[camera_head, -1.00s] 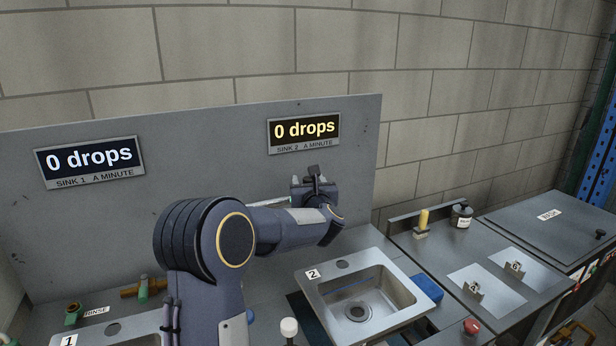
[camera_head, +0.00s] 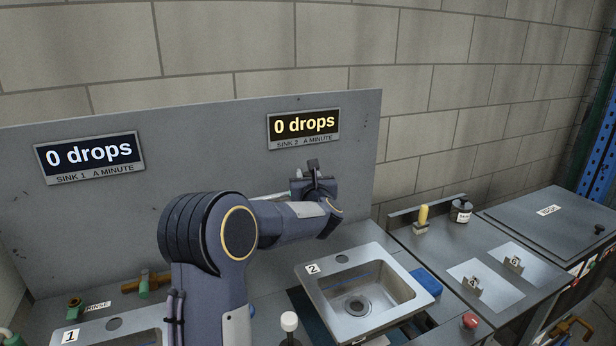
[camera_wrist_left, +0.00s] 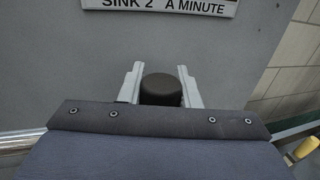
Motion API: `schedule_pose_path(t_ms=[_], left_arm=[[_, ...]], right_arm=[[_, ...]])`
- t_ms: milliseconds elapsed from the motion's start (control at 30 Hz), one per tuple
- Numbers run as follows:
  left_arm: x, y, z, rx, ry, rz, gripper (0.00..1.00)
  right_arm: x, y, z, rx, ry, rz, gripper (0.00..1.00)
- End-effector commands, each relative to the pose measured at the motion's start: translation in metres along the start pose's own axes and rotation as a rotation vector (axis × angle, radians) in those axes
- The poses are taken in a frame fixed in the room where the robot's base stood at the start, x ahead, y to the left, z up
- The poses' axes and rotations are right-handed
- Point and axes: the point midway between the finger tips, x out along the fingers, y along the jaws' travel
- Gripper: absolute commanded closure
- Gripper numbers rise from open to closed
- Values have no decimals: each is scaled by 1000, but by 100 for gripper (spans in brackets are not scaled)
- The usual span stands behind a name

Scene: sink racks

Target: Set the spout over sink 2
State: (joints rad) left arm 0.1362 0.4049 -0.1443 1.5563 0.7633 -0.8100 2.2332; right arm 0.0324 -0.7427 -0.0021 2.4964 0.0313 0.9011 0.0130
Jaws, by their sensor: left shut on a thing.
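Sink 2 (camera_head: 408,307) is a steel basin marked 2, right of centre in the head view. My left gripper (camera_head: 314,182) is up behind sink 2, close to the grey back panel and below the SINK 2 sign. In the left wrist view its two pale fingers (camera_wrist_left: 161,88) stand on either side of a dark round-topped piece (camera_wrist_left: 161,87) and are shut on it. The piece may be part of the spout; its lower part is hidden. A thin pale bar (camera_head: 275,196) shows behind my left arm; I cannot tell what it belongs to.
The SINK 2 display (camera_head: 304,127) and SINK 1 display (camera_head: 90,158) both read 0 drops. Sink 1 (camera_head: 125,338) is at lower left, near brass-and-green fittings (camera_head: 150,283). A blue block (camera_head: 426,282) lies right of sink 2. A bottle (camera_head: 461,211) stands farther right.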

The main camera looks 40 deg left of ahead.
Motion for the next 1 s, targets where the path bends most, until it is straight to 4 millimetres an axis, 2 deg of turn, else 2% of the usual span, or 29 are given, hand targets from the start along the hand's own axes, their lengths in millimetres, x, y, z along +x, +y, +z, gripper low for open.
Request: schedule_pose_path(t_ms=[167,367,700,1000], left_arm=[[-9,-2,-4,-2,-2,-37,100],[-33,-8,-9,-6,-6,-141,100],[-98,-11,-8,-4,-8,-414,100],[-147,-3,-3,-3,-5,-629,100]], right_arm=[[16,7,8,0,0,0,64],[51,23,26,0,0,0,64],[113,52,57,0,0,0,64],[138,63,70,0,0,0,64]])
